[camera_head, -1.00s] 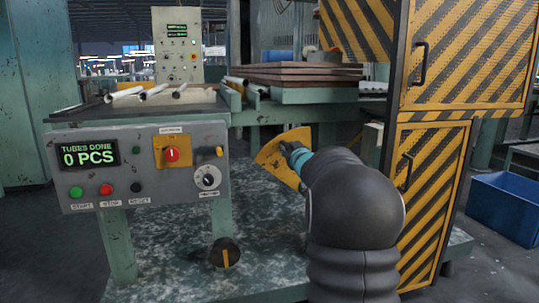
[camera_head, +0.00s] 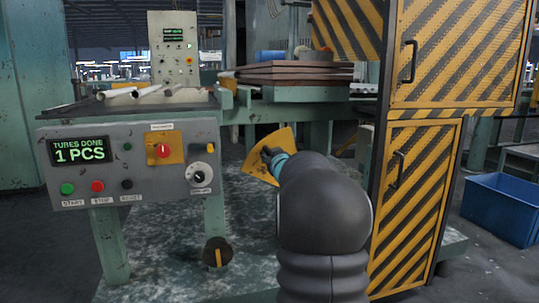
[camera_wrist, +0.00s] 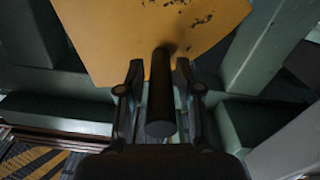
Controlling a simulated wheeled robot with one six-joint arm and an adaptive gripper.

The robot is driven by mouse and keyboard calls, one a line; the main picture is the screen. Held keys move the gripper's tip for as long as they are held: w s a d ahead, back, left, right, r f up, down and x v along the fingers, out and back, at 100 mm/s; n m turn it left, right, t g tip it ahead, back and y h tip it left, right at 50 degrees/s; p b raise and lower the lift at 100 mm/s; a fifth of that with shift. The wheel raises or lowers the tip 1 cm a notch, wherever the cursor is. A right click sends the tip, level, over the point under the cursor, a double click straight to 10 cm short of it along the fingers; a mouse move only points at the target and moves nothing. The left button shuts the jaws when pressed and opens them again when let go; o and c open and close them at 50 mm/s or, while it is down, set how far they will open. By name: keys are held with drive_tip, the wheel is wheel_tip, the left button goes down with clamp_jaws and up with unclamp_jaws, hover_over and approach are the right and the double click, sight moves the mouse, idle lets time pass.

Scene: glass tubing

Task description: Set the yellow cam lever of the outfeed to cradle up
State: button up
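The yellow cam lever is a fan-shaped yellow plate (camera_head: 283,141) under the machine, right of the control panel. In the wrist view the chipped yellow plate (camera_wrist: 110,35) fills the top, and a dark round handle (camera_wrist: 160,110) sticks out of it towards the camera. My gripper (camera_wrist: 159,75) has one finger on each side of this handle. Narrow gaps seem to show between fingers and handle, so it looks open around it. In the head view my gripper (camera_head: 268,156) is at the plate, and my arm hides its lower right part.
The grey control panel (camera_head: 105,185) at left has a display reading 1 PCS, a red knob on yellow and several buttons. A black dial (camera_head: 218,252) with a yellow bar sits low down. A striped cabinet (camera_head: 415,200) stands close right of my arm. A blue crate (camera_head: 500,208) is far right.

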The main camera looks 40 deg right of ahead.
drive_tip(key=shift+o, duration=0.3)
drive_tip(key=shift+r, duration=0.1)
drive_tip(key=shift+s+a, duration=0.15)
drive_tip(key=shift+s, duration=0.05)
drive_tip(key=v, duration=1.1)
drive_tip(key=shift+s, duration=0.25)
drive_tip(key=shift+a, duration=0.1)
